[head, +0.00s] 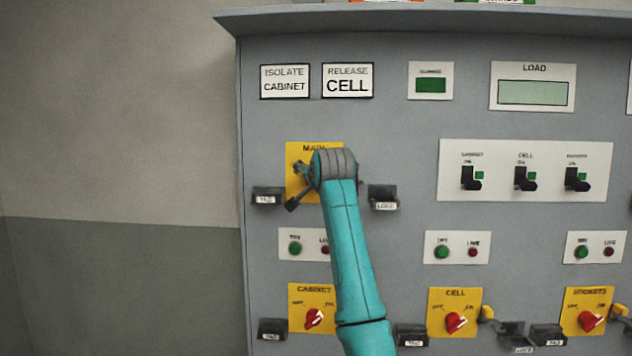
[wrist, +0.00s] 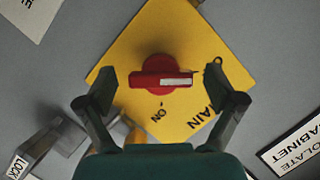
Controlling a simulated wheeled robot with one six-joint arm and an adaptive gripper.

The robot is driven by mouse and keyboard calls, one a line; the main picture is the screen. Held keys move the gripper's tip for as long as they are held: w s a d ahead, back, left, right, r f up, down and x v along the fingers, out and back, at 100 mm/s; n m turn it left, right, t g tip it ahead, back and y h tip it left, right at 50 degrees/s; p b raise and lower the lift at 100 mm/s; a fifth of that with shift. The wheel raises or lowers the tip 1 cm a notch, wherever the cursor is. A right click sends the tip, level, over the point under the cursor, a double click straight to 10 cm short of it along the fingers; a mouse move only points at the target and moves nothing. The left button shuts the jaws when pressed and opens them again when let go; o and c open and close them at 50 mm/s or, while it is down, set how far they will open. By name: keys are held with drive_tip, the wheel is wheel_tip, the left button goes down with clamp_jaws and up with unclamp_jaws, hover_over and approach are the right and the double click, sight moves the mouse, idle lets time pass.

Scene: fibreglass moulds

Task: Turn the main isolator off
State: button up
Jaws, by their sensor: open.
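The main isolator's yellow plate (head: 296,155) is at the upper left of the panel in the head view. My arm end and gripper (head: 300,183) cover most of it and hide its knob. In the wrist view the plate (wrist: 130,48) appears turned, with a red knob (wrist: 160,77) at its middle. The knob's bar lies level there, its white mark pointing right, away from the word ON below it. My gripper (wrist: 160,82) is open, one finger either side of the bar, with small gaps showing. The right finger hides part of the plate, and I cannot read OFF.
A tag holder (head: 267,197) and a lock holder (head: 383,197) jut out on either side of the main plate. The lock holder shows in the wrist view (wrist: 40,148). Cabinet (head: 313,318), cell (head: 456,322) and sockets (head: 585,321) isolators are below. Three switches (head: 524,180) are at right.

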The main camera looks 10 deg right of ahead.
drive_tip(key=v, duration=1.1)
drive_tip(key=shift+s, duration=0.15)
